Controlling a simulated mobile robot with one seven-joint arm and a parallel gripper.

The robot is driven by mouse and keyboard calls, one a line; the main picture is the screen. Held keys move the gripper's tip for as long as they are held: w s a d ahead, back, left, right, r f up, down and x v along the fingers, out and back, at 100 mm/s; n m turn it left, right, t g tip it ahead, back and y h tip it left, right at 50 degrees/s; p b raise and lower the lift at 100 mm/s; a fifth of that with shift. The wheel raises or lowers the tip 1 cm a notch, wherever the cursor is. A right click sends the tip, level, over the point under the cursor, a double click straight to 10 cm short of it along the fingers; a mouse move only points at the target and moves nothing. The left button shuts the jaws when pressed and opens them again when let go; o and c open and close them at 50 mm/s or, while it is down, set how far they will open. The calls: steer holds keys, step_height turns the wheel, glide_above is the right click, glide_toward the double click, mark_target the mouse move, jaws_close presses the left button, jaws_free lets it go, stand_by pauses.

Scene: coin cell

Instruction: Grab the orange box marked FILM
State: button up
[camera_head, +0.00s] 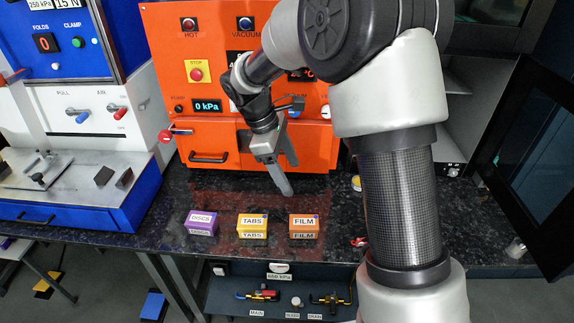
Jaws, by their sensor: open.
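The orange box marked FILM (304,227) sits on the dark speckled bench top, near its front edge. It is the rightmost of three small boxes in a row. My gripper (279,176) is above and behind it, a little to the left, in front of the orange machine. The gripper is open and empty, with its fingers pointing down and apart from the box. My arm comes in from the right side of the view and hides part of the bench and machine there.
A yellow TABS box (252,226) stands just left of the FILM box, and a purple DISCS box (201,222) further left. The orange machine (215,140) stands behind. A blue and white press (90,205) is at the left. Bench between boxes and machine is mostly clear.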

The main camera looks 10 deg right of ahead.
steer(key=n, duration=0.2)
glide_toward(304, 221)
steer(key=shift+g+h, duration=0.3)
steer(key=shift+g, duration=0.1)
steer(key=x, duration=0.4)
steer(key=shift+w+a+f+b, duration=0.15)
steer(key=shift+w+a+b, duration=0.1)
steer(key=shift+a+b, duration=0.1)
steer(key=shift+x, duration=3.2)
steer(key=c, duration=1.2)
